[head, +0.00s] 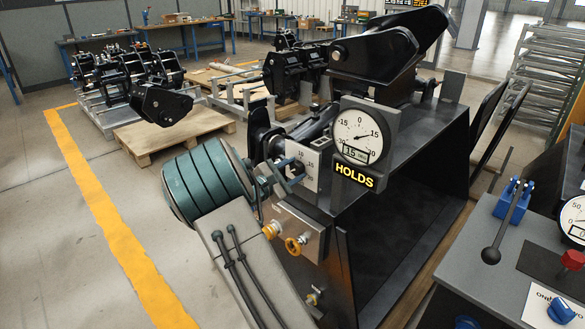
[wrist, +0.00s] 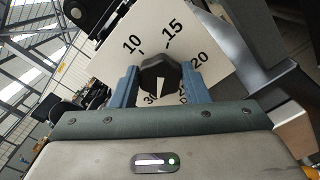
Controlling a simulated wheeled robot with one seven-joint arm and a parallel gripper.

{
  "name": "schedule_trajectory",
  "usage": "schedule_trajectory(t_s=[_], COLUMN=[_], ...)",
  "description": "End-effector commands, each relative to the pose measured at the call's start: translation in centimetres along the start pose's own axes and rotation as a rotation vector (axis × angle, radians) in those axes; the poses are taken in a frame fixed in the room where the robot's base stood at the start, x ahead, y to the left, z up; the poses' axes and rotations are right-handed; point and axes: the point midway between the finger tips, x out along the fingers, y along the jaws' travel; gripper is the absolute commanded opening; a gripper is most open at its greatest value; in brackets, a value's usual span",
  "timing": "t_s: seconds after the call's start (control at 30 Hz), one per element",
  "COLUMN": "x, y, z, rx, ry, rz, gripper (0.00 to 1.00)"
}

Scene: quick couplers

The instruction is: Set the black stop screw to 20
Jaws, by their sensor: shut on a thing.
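The black stop screw (wrist: 158,74) sits in the middle of a white scale plate in the wrist view. My gripper (wrist: 157,82) has its two blue fingers closed on either side of it. A pale wedge shows on the screw's near side; which number it points at I cannot tell. The scale plate (wrist: 112,62) shows 10, 15 and 20, and 30 partly hidden near my gripper. In the head view the plate (head: 308,157) stands upright behind my gripper (head: 293,172), which hides most of the screw. The round gauge (head: 358,136) above has a display reading 15.
A lit sign under the gauge reads HOLDS (head: 354,175). A grey console (head: 520,245) with a lever stands at the right. Pallets (head: 172,133) with black couplers lie behind. Floor at left is clear.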

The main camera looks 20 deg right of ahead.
Motion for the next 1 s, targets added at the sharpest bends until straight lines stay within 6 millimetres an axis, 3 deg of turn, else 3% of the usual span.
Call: schedule_trajectory(t_s=[1.0], x=[-0.03], y=[0.63], z=[0.24], rx=[-0.953], ry=[0.0], rz=[0.0], gripper=[0.18])
